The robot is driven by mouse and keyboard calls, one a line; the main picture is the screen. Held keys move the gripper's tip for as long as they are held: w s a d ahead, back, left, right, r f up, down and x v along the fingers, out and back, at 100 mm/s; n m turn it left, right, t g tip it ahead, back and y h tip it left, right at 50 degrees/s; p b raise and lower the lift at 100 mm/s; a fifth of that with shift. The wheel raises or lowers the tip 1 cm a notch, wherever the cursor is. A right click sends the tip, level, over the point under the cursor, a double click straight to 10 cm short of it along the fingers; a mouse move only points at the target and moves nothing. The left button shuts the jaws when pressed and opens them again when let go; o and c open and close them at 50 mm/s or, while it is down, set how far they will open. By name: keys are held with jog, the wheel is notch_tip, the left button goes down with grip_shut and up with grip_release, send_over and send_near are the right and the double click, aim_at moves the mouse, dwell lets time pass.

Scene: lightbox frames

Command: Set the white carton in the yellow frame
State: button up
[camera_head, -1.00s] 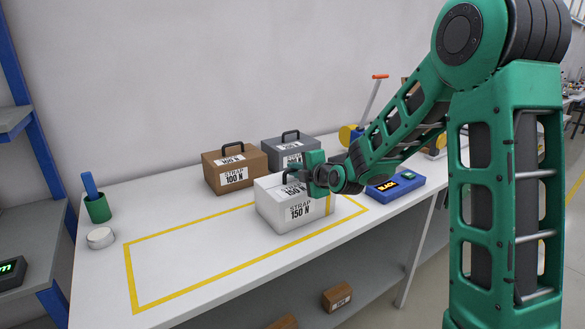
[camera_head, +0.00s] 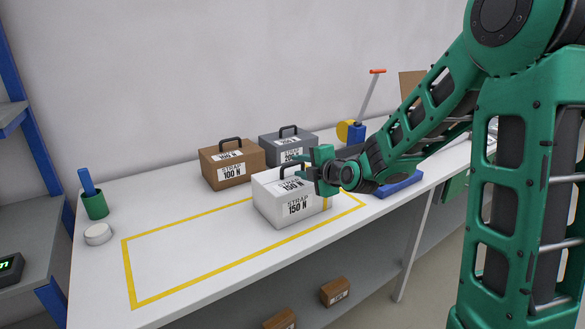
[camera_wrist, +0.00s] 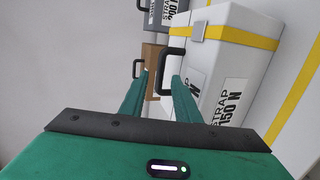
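The white carton (camera_head: 270,206), labelled STRAP 150 N, stands upright on the table in the right part of the yellow frame (camera_head: 190,275). Its near side is inside the front line; its back edge is hidden. It also shows in the wrist view (camera_wrist: 238,60), with a yellow strap. My gripper (camera_head: 298,168) is at the carton's top, by its black handle. In the wrist view my gripper (camera_wrist: 160,80) has its two green fingers apart, with the handle (camera_wrist: 172,52) seen near and between the fingertips. I see no finger pressing on it.
A brown carton (camera_head: 245,172), 100 N, and a grey carton (camera_head: 298,137), 200 N, stand behind. A blue device (camera_head: 400,186) lies to the right under my arm. A green cup (camera_head: 95,206) and a white disc (camera_head: 98,234) stand at the left. The frame's left part is bare.

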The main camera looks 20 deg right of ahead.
jog(key=v, duration=0.6)
jog(key=shift+s, duration=0.3)
jog(key=shift+d, duration=0.15)
jog(key=s+d+f+m+g+h, duration=0.2)
jog(key=s+d+f+m+g, duration=0.15)
jog(key=s+d+m, duration=0.45)
jog(key=s+d+f+m+g+h, duration=0.25)
jog(key=s+d+m+g, duration=0.2)
jog(key=s, duration=0.55)
jog(key=s+d+f+m+g+y, duration=0.1)
jog(key=s+m+g, duration=0.5)
jog(key=s+m, duration=0.8)
jog(key=s, duration=0.7)
jog(key=shift+d+m, duration=0.35)
jog(key=shift+d, duration=0.05)
jog(key=shift+f, duration=0.1)
